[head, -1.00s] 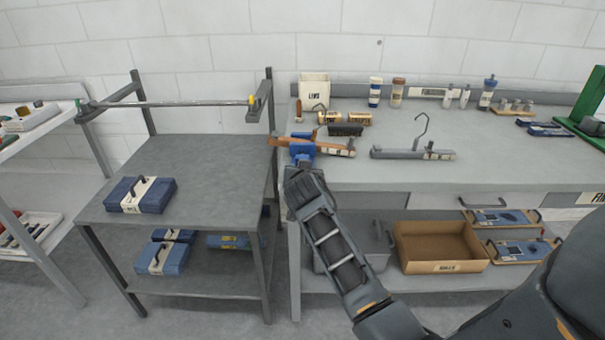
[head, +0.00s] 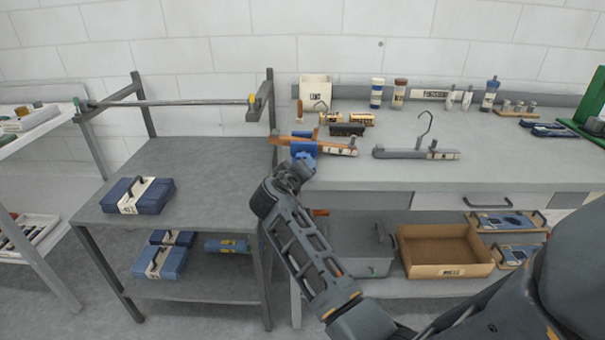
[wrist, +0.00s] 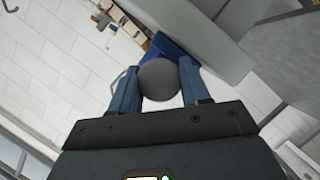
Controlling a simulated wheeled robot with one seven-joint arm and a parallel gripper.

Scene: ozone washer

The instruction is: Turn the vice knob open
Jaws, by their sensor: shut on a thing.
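The blue vice (head: 304,147) is on the front left corner of the grey workbench. Its round grey knob (wrist: 159,80) shows in the wrist view between the two fingers of my gripper (wrist: 160,84). The gripper is shut on the knob, one finger on each side. A blue part of the vice (wrist: 172,46) shows just beyond the knob. In the head view my gripper (head: 297,168) is at the front of the vice and hides the knob. I cannot tell how wide the vice jaws stand.
A wooden hanger (head: 338,149) lies at the vice, and a grey hanger (head: 415,153) lies to its right. A grey shelf unit (head: 190,170) stands close on the left, with a blue case (head: 125,197) on top. A cardboard box (head: 442,270) sits below the bench.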

